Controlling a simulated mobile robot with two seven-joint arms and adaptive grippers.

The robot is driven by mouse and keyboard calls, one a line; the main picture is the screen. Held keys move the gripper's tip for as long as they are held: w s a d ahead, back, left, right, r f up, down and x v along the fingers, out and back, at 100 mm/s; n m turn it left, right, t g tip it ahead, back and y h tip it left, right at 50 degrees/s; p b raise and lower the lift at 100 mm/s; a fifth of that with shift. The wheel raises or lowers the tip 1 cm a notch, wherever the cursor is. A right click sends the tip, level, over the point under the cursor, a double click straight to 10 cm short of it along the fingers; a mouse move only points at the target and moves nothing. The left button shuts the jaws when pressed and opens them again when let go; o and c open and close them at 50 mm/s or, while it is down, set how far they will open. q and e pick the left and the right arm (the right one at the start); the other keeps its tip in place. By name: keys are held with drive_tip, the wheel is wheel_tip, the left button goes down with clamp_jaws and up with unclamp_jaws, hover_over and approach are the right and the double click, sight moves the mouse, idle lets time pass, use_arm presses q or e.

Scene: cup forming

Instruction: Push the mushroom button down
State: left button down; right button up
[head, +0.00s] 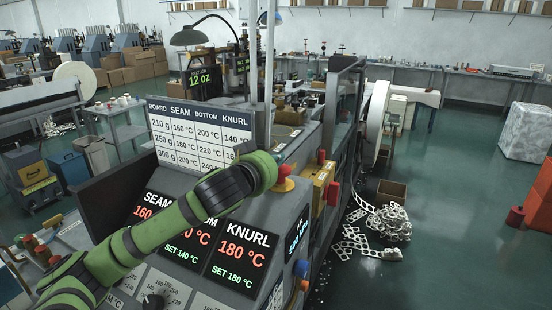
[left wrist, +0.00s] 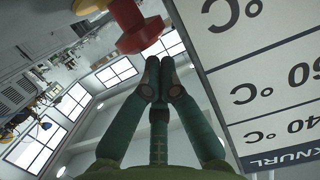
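The mushroom button (head: 285,184) has a red head over a yellow collar and sits at the top right corner of the sloped console. My green left arm reaches across the console from the left, and its end is just left of the button in the head view. The left fingers are hidden there. In the left wrist view, the left gripper's fingertips (left wrist: 160,70) are together with nothing between them. The red button head (left wrist: 141,36) shows just beyond them, with a visible gap. My right gripper is not in view.
The temperature board (head: 190,134) stands behind my arm and close beside the fingers in the left wrist view. A yellow box (head: 320,180) with red parts is right of the button. Console displays lie below the arm. A desk lamp (head: 190,37) stands behind.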

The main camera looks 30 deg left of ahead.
sight(281, 174)
use_arm(q)
drive_tip(key=shift+f, duration=0.1)
wheel_tip(281, 174, down, 2)
drive_tip(key=shift+f+b, duration=0.25)
drive_tip(key=shift+b, duration=0.65)
drive_tip(key=shift+d, duration=0.1)
